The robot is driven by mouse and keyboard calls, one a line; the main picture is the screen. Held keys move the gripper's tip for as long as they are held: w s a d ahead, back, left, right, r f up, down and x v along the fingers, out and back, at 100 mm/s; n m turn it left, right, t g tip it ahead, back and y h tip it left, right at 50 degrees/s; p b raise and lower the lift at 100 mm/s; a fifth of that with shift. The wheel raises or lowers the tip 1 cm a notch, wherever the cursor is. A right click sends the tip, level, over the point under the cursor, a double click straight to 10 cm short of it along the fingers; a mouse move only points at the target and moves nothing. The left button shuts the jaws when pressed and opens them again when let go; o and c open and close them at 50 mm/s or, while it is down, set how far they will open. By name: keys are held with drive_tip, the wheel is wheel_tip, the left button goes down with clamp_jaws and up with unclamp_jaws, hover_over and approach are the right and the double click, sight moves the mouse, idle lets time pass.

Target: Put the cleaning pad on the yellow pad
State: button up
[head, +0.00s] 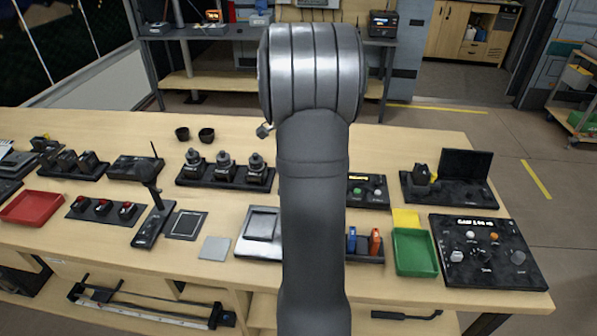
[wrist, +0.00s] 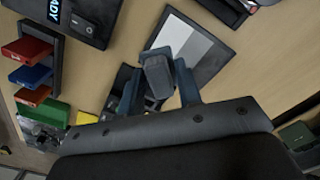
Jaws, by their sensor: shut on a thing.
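The cleaning pad appears to be the small dark grey block (wrist: 158,75) between the fingers of my gripper (wrist: 160,88) in the wrist view. The gripper is shut on it. The yellow pad (head: 405,219) lies flat on the table at the right in the head view, just behind a green tray. A yellow patch that looks like the same pad (wrist: 86,118) shows at the lower left of the wrist view, partly hidden by my gripper body. My arm hides the gripper and the held block in the head view.
The green tray (head: 414,252) touches or nearly touches the yellow pad. A black control panel (head: 484,253) stands to its right, and a rack with blue and orange pieces (head: 365,246) to its left. A flat framed panel (wrist: 195,50) lies beneath the held block. Bare table lies behind the devices.

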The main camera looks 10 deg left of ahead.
drive_tip(key=shift+d, duration=0.1)
drive_tip(key=s+d+r+m, duration=0.1)
drive_tip(key=s+d+m, duration=0.1)
drive_tip(key=d, duration=0.9)
drive_tip(key=s+d+m, duration=0.3)
drive_tip(key=d, duration=0.9)
drive_tip(key=s+d+r+m, duration=0.1)
drive_tip(key=s+d+m, duration=0.3)
drive_tip(key=s+d, duration=0.9)
hover_over(406, 218)
wheel_tip(406, 218, down, 7)
drive_tip(key=shift+r, duration=0.1)
drive_tip(key=shift+f, duration=2)
drive_tip(key=shift+f, duration=0.1)
